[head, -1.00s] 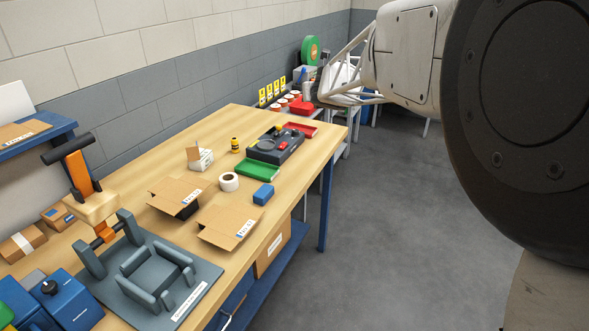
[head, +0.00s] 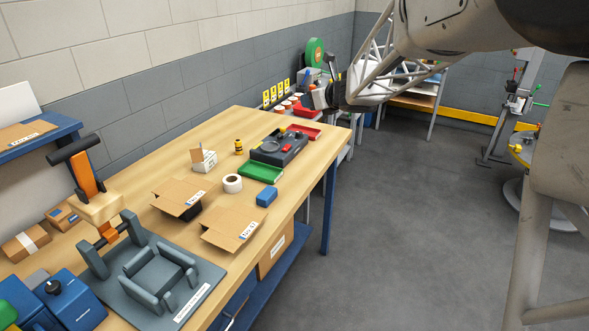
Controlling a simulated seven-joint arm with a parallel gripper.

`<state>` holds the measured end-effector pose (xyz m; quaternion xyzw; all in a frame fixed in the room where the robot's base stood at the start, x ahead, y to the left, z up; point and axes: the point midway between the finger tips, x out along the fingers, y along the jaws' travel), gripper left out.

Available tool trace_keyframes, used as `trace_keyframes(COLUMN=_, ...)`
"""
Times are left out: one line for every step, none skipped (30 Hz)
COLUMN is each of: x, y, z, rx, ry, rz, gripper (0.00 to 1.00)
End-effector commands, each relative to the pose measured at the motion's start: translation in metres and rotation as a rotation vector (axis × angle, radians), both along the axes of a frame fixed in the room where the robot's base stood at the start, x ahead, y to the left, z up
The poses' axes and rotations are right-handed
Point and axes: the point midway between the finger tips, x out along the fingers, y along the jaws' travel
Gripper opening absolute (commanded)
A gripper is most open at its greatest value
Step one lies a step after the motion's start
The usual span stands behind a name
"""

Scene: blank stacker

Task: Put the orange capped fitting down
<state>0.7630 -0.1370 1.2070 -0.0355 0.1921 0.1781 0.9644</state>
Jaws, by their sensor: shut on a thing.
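My arm reaches in from the upper right, and my gripper (head: 322,95) is at its far end, small and dark, beyond the far end of the workbench (head: 322,150). It is shut on the orange capped fitting. The fitting is too small and too mixed with the clutter behind for me to make out its shape or tilt. I cannot tell how high my gripper is above the shelf behind it.
A red tray (head: 304,131), dark tool case (head: 279,147), green tray (head: 261,171), blue block (head: 266,196), tape roll (head: 232,183) and open cartons (head: 231,229) stand on the bench. A grey clamp fixture (head: 205,275) is at the near end. Open floor (head: 410,240) lies to the right.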

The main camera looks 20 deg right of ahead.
Motion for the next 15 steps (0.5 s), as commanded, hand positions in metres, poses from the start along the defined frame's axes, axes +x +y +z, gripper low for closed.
trace_keyframes(x=-0.005, y=0.002, z=0.002, rx=0.000, ry=0.000, rz=0.037, gripper=0.10)
trace_keyframes(x=-0.008, y=0.004, z=0.003, rx=-0.001, ry=0.000, rz=0.061, gripper=0.10)
trace_keyframes(x=-0.011, y=0.006, z=0.004, rx=0.000, ry=-0.001, rz=0.089, gripper=0.10)
trace_keyframes(x=-0.014, y=0.007, z=0.005, rx=0.000, ry=0.000, rz=0.108, gripper=0.10)
trace_keyframes(x=-0.016, y=0.008, z=0.006, rx=0.000, ry=-0.001, rz=0.126, gripper=0.10)
trace_keyframes(x=-0.019, y=0.010, z=0.007, rx=0.000, ry=0.000, rz=0.149, gripper=0.10)
trace_keyframes(x=-0.021, y=0.011, z=0.007, rx=0.000, ry=0.000, rz=0.165, gripper=0.10)
trace_keyframes(x=-0.023, y=0.012, z=0.008, rx=0.001, ry=-0.001, rz=0.179, gripper=0.10)
trace_keyframes(x=-0.026, y=0.013, z=0.009, rx=0.000, ry=0.000, rz=0.198, gripper=0.10)
trace_keyframes(x=-0.028, y=0.014, z=0.009, rx=0.000, ry=0.000, rz=0.212, gripper=0.10)
trace_keyframes(x=-0.030, y=0.015, z=0.010, rx=0.000, ry=0.000, rz=0.224, gripper=0.10)
trace_keyframes(x=-0.032, y=0.016, z=0.011, rx=0.001, ry=0.000, rz=0.242, gripper=0.10)
trace_keyframes(x=-0.034, y=0.017, z=0.012, rx=0.000, ry=0.000, rz=0.253, gripper=0.10)
trace_keyframes(x=-0.036, y=0.017, z=0.012, rx=0.000, ry=0.000, rz=0.266, gripper=0.10)
trace_keyframes(x=-0.038, y=0.018, z=0.013, rx=0.000, ry=0.000, rz=0.282, gripper=0.10)
